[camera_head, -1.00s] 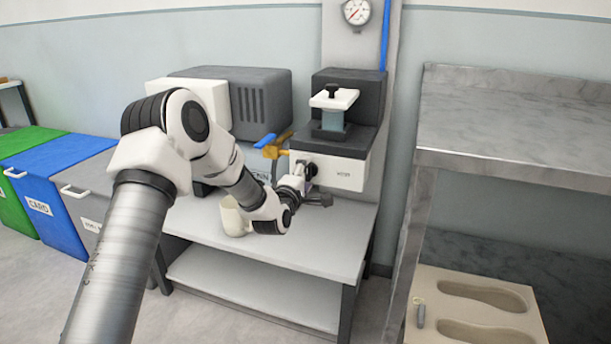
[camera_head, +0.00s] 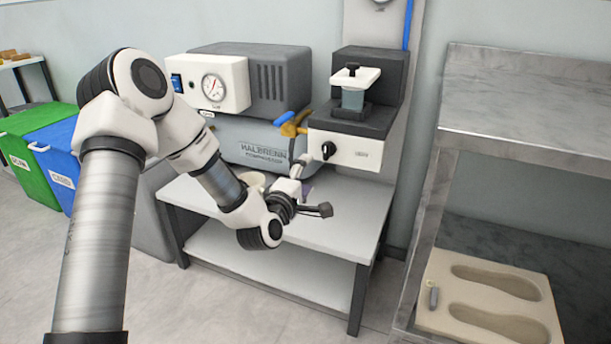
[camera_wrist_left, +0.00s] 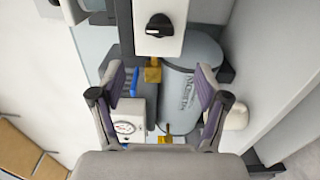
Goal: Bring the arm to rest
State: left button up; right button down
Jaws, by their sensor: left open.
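My left gripper (camera_head: 308,190) is at the end of the arm that comes in from the left. It hangs over the grey table, in front of the machine with the black knob (camera_head: 345,152). In the left wrist view its two fingers (camera_wrist_left: 160,84) stand wide apart, with nothing held between them. Beyond them lie the grey compressor tank (camera_wrist_left: 190,95), the white gauge panel (camera_wrist_left: 125,125) and the black-knobbed white front (camera_wrist_left: 160,28). My right gripper is in neither view.
The grey table (camera_head: 345,225) has a lower shelf. A cream rounded object (camera_head: 252,180) is partly hidden behind my arm. At right is a metal rack (camera_head: 520,115) with an insole mould tray (camera_head: 548,318) low down. Green (camera_head: 35,170) and blue (camera_head: 60,145) bins stand at left.

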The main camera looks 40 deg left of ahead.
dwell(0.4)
pick_arm(q)
jog(key=s+d+f+m+g+h, duration=0.1)
jog(key=s+d+f+m+g, duration=0.2)
jog(key=f, duration=0.6)
jog(key=s+d+f+m+g+h, duration=0.2)
jog(key=s+d+f, duration=0.25)
jog(key=f, duration=0.35)
jog(key=s+d+f+m+g+h, duration=0.1)
jog(key=s+d+f+m+g, duration=0.1)
jog(key=d+f, duration=0.5)
jog(key=s+d+f+m+g, duration=0.3)
jog(key=s+f+m+g, duration=0.3)
jog(key=s+f, duration=0.8)
jog(key=s+r+m+g, duration=0.1)
jog(key=s+m+g, duration=0.3)
jog(key=s+m, duration=0.5)
notch_tip(320, 180, up, 31)
jog(key=s+n+p, duration=0.1)
jog(key=s+p, duration=0.1)
jog(key=p, duration=2.9)
jog(key=shift+s+a, duration=0.1)
jog(key=shift+s, duration=0.05)
